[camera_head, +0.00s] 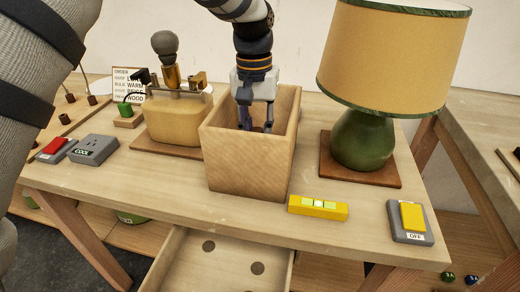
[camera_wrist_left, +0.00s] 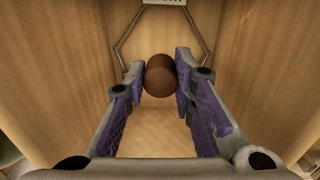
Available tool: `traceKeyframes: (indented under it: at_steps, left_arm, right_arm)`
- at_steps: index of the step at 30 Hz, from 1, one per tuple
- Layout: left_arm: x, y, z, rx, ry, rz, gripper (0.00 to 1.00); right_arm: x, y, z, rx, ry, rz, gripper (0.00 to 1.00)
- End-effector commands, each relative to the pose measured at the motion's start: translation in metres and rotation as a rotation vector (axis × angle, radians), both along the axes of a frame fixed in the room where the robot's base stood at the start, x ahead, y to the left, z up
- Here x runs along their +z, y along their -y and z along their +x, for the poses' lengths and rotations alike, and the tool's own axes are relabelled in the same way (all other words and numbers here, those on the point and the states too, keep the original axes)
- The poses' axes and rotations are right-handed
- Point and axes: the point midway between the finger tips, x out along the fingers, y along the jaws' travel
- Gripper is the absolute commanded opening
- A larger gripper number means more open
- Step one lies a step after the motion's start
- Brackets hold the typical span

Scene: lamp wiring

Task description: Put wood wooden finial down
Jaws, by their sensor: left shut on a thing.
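The wooden finial (camera_wrist_left: 160,82) is a dark brown ball in the left wrist view. My left gripper (camera_wrist_left: 161,75) is shut on it, with one purple-padded finger on each side. In the head view my left gripper (camera_head: 256,126) reaches down into the open wooden box (camera_head: 247,165). Pale wooden walls (camera_wrist_left: 75,60) surround the gripper in the wrist view. I cannot tell whether the finial touches the box floor. My right gripper is not in view.
A green lamp (camera_head: 362,140) with a yellow shade stands right of the box. A tan lamp base (camera_head: 173,120) stands left. A yellow level (camera_head: 318,208) and a switch (camera_head: 410,220) lie in front. A thin wire frame (camera_wrist_left: 206,45) shows beyond the finial. An open drawer (camera_head: 215,262) projects below.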

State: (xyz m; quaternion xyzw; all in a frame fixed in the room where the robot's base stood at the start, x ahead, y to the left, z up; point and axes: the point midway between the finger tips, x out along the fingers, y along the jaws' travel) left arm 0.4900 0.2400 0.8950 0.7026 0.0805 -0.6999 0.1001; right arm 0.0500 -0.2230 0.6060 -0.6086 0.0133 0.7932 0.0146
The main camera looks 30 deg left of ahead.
Motion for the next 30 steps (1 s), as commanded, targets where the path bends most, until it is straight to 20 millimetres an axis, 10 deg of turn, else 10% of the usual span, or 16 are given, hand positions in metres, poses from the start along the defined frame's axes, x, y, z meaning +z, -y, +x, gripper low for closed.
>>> traceKeyframes:
  at_steps: [9,19,20,22,30]
  left_arm:
    - [-0.048,0.000,0.000,0.000,-0.001,0.000,0.02]
    - [-0.051,0.000,0.000,0.000,0.002,0.001,0.02]
    - [-0.051,0.000,0.000,0.000,0.003,0.001,0.28]
    - [-0.051,0.000,0.000,0.000,0.002,0.001,0.43]
    - [-0.051,0.000,0.000,0.000,0.002,0.001,0.43]
  right_arm:
    - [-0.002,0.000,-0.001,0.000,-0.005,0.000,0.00]
    - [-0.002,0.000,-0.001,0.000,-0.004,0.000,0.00]
    - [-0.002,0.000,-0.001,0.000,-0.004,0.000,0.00]
    - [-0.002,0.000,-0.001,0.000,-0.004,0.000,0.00]
    - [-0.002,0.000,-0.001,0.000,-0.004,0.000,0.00]
